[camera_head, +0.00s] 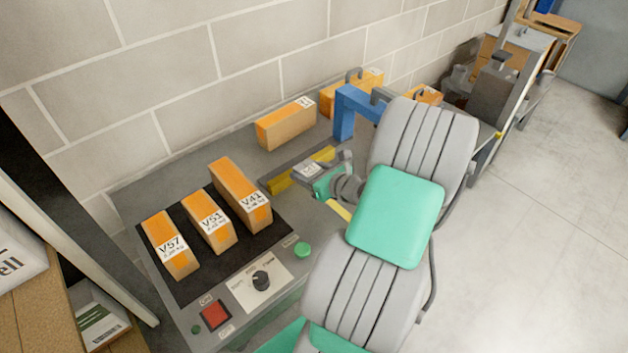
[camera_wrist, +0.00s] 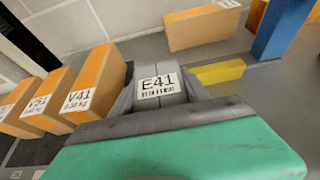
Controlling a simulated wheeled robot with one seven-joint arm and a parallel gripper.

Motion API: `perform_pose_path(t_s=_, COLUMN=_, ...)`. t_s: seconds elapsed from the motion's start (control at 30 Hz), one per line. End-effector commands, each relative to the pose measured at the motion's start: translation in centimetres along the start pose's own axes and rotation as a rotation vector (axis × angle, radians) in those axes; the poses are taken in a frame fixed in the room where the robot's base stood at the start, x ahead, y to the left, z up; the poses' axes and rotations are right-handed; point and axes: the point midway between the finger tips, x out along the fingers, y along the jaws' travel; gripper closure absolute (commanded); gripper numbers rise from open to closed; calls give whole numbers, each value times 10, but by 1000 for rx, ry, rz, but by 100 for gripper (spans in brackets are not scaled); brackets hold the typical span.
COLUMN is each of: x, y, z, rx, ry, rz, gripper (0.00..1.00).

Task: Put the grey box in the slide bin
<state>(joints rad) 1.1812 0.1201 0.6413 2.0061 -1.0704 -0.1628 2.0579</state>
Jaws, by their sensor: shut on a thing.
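My gripper (camera_head: 328,176) is shut on the grey box (camera_wrist: 162,87), which carries a white label reading E41. In the wrist view the box sits between the two grey fingers. In the head view the box (camera_head: 308,169) shows small at the gripper's end, above the grey table and close to a yellow bar. My own arm covers the table to the right of it. I cannot pick out the slide bin for sure in either view.
Orange boxes V57 (camera_head: 170,245), V51 (camera_head: 210,221) and V41 (camera_head: 241,195) stand on a black mat to the left. Another orange box (camera_head: 286,123) lies by the wall. A blue post (camera_head: 345,112) and a yellow bar (camera_wrist: 218,72) are near the gripper. A control panel (camera_head: 258,283) is in front.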

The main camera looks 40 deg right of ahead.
Motion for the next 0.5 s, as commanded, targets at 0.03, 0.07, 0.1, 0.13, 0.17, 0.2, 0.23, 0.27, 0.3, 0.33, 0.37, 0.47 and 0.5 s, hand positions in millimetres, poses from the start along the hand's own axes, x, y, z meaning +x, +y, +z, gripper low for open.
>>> perform_pose_path(t_s=0.03, x=11, y=-10, z=-4, rx=0, ry=1, rz=4, gripper=88)
perform_pose_path(t_s=0.07, x=18, y=-14, z=-12, rx=3, ry=2, rz=4, gripper=88)
perform_pose_path(t_s=0.1, x=26, y=-19, z=-20, rx=4, ry=3, rz=5, gripper=88)
perform_pose_path(t_s=0.13, x=31, y=-24, z=-25, rx=4, ry=2, rz=4, gripper=88)
perform_pose_path(t_s=0.17, x=36, y=-28, z=-29, rx=3, ry=2, rz=3, gripper=88)
perform_pose_path(t_s=0.2, x=41, y=-33, z=-33, rx=2, ry=2, rz=2, gripper=88)
perform_pose_path(t_s=0.23, x=44, y=-37, z=-36, rx=1, ry=1, rz=1, gripper=88)
perform_pose_path(t_s=0.27, x=47, y=-39, z=-38, rx=2, ry=1, rz=0, gripper=88)
perform_pose_path(t_s=0.3, x=49, y=-42, z=-40, rx=1, ry=1, rz=-1, gripper=88)
perform_pose_path(t_s=0.33, x=51, y=-43, z=-42, rx=2, ry=1, rz=-1, gripper=88)
perform_pose_path(t_s=0.37, x=54, y=-46, z=-45, rx=1, ry=1, rz=-1, gripper=88)
perform_pose_path(t_s=0.47, x=61, y=-48, z=-60, rx=7, ry=2, rz=-1, gripper=88)
perform_pose_path(t_s=0.5, x=64, y=-48, z=-66, rx=5, ry=2, rz=-2, gripper=88)
